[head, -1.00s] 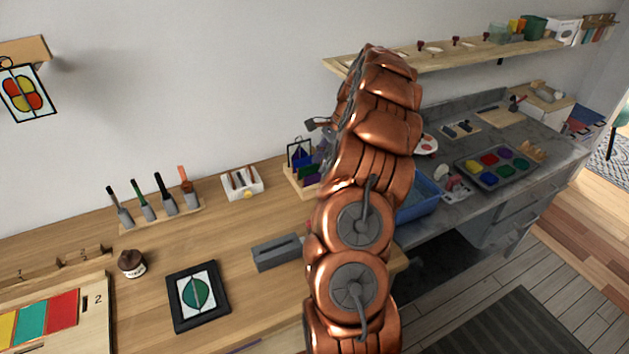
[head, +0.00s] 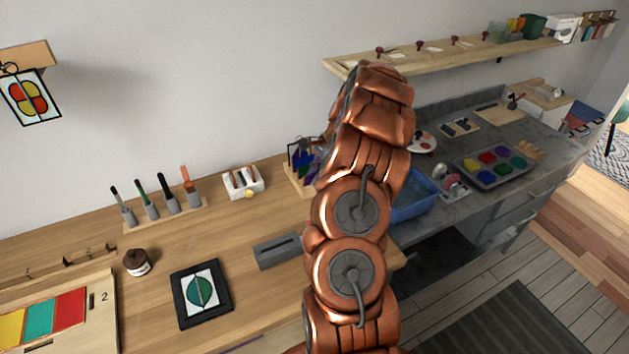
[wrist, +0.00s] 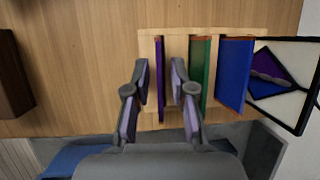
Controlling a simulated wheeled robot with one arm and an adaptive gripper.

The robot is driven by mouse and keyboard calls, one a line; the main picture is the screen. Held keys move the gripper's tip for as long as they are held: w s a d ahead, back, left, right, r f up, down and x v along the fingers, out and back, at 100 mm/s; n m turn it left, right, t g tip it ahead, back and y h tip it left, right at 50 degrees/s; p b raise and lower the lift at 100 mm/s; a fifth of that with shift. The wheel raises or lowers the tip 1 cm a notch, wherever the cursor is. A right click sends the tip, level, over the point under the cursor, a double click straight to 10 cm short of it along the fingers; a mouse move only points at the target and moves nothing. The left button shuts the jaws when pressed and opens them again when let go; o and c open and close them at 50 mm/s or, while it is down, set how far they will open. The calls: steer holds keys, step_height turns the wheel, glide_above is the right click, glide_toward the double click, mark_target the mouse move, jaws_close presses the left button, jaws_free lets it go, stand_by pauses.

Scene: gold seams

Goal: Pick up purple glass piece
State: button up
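The purple glass piece (wrist: 160,75) stands edge-on in a light wooden rack (wrist: 228,31) in the wrist view. My gripper (wrist: 160,68) is open, with one finger on each side of the purple piece and a visible gap on both sides. A green glass piece (wrist: 200,70) stands right of the right finger, and a blue piece (wrist: 234,75) beyond it. In the head view my copper arm hides the gripper and part of the rack (head: 296,180).
A framed panel (wrist: 306,87) with a purple and blue pattern stands right of the rack in the wrist view. In the head view, a grey slotted block (head: 278,251), a white tool holder (head: 243,184) and a blue basin (head: 412,208) are near my arm.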

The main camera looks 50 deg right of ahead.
jaws_close()
steer(key=shift+r, duration=0.1)
steer(key=shift+r+p, duration=0.5)
steer(key=shift+r, duration=1.35)
steer(key=s+a+r+b, duration=0.2)
steer(key=s+a+b, duration=0.1)
steer(key=s+a, duration=0.6)
steer(key=shift+s+r+b, duration=0.15)
steer(key=shift+s+b, duration=0.2)
steer(key=shift+s, duration=1.75)
steer(key=shift+w+a, duration=0.1)
steer(key=shift+w, duration=0.05)
